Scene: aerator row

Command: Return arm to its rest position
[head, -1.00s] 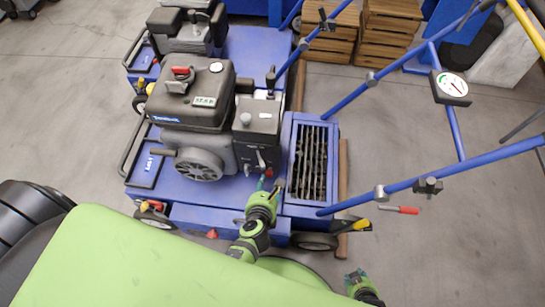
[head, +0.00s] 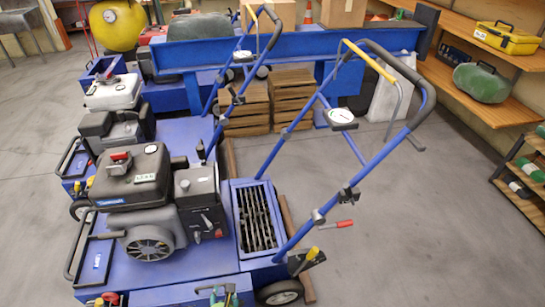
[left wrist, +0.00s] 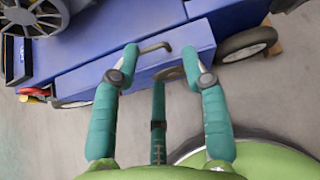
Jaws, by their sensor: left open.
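My left gripper (head: 222,297) shows only by its teal fingertips at the bottom edge of the head view. It is at the near side of the front blue aerator (head: 180,277), below the engine (head: 150,190). In the left wrist view the left gripper (left wrist: 160,65) is open, its teal fingers spread with nothing between them. A blue box side with a bent handle (left wrist: 155,46) lies beyond the fingertips; I cannot tell whether a finger touches it. Most of the left arm is out of the head view. My right gripper is not in view.
A second aerator (head: 115,125) stands behind the first. Blue handlebars with a gauge (head: 341,117) rise to the right. Wooden crates (head: 292,95) and shelves (head: 480,75) stand farther back. The floor (head: 410,220) at right is clear.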

